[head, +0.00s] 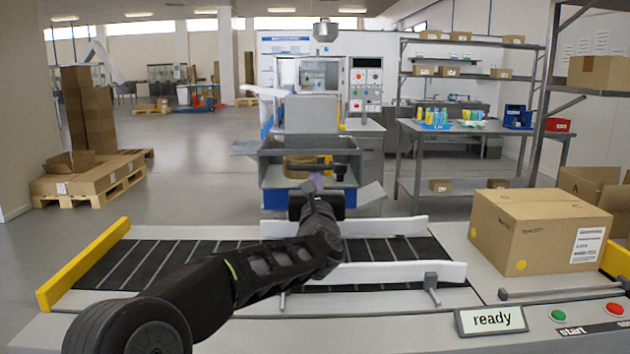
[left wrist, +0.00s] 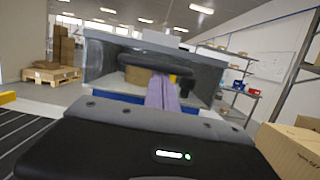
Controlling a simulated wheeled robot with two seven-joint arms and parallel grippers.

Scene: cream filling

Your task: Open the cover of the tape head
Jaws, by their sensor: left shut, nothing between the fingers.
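The tape head (head: 268,165) is a grey box-shaped housing on a blue base, behind the conveyor. Its front shows a dark interior with a brown tape roll (head: 297,166) and a black bar (head: 325,168) across it. In the left wrist view the housing (left wrist: 100,62) fills the upper middle, with the black bar (left wrist: 150,66) inside its outline. My left gripper (head: 316,178) reaches over the conveyor to the front of the tape head. Its lilac fingers (left wrist: 161,82) are together and empty, overlapping the bar; I cannot tell whether they touch. How the cover stands is unclear. My right gripper is out of view.
The conveyor (head: 170,262) with white side rails (head: 400,271) lies below my left arm. A closed cardboard box (head: 510,235) stands at its right. A "ready" display (head: 491,320) and start button (head: 558,315) sit in front. Shelves stand at the back right.

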